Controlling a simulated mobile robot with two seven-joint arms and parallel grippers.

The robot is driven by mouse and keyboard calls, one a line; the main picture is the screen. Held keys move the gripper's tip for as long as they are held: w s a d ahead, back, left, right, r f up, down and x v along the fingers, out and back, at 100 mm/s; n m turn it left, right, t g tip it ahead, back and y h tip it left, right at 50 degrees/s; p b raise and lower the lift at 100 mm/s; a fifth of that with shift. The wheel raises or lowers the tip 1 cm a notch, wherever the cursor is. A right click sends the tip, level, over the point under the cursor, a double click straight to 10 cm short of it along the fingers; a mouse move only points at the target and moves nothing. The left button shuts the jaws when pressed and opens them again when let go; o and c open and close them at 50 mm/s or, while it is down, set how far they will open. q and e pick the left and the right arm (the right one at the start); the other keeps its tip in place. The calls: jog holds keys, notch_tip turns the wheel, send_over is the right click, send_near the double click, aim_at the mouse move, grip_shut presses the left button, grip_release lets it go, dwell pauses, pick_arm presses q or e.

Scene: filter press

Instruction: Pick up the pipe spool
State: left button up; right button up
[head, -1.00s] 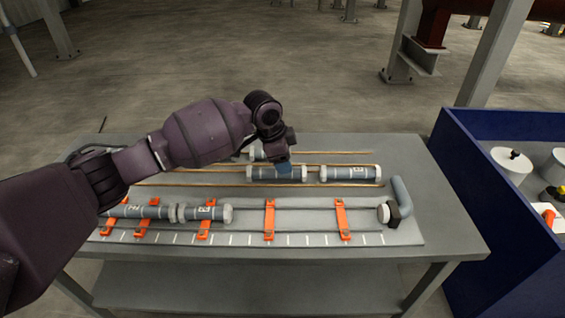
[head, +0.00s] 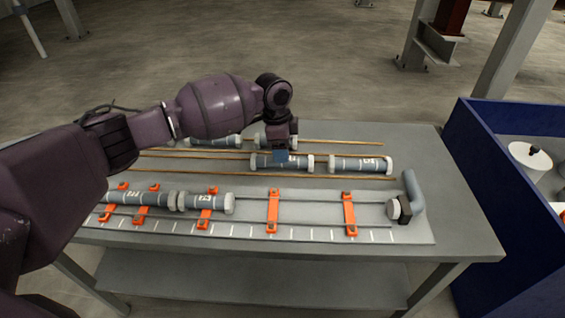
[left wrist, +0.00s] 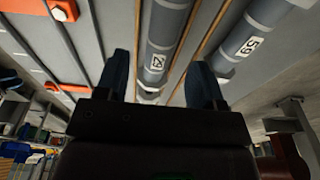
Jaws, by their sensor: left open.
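Grey pipe spools with pale end collars lie on the table. One spool (head: 303,163) is in the front loose row, under my left gripper (head: 281,156). Another spool (head: 360,164) lies to its right, and two more lie behind, one at the back left (head: 213,142) and one partly hidden by my wrist. In the left wrist view my left gripper (left wrist: 160,85) is open, its dark blue fingers apart. A labelled spool (left wrist: 167,28) shows between and beyond them, and a second labelled spool (left wrist: 240,45) is to its right. I cannot tell whether the fingers touch the spool.
Thin tan rails (head: 345,177) run along the loose rows. In front is a plate with orange clamps (head: 273,212), holding spools (head: 213,203) at its left, and a grey elbow (head: 413,192) at its right end. A blue bin (head: 500,200) stands right of the table.

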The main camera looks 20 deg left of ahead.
aim_at(294, 162)
pick_arm(q)
notch_tip(294, 162, down, 5)
jog(key=shift+r+b, duration=0.2)
jog(key=shift+b, duration=0.2)
jog(key=shift+r, duration=0.1)
jog(key=shift+c, duration=0.3)
jog(key=c, duration=1)
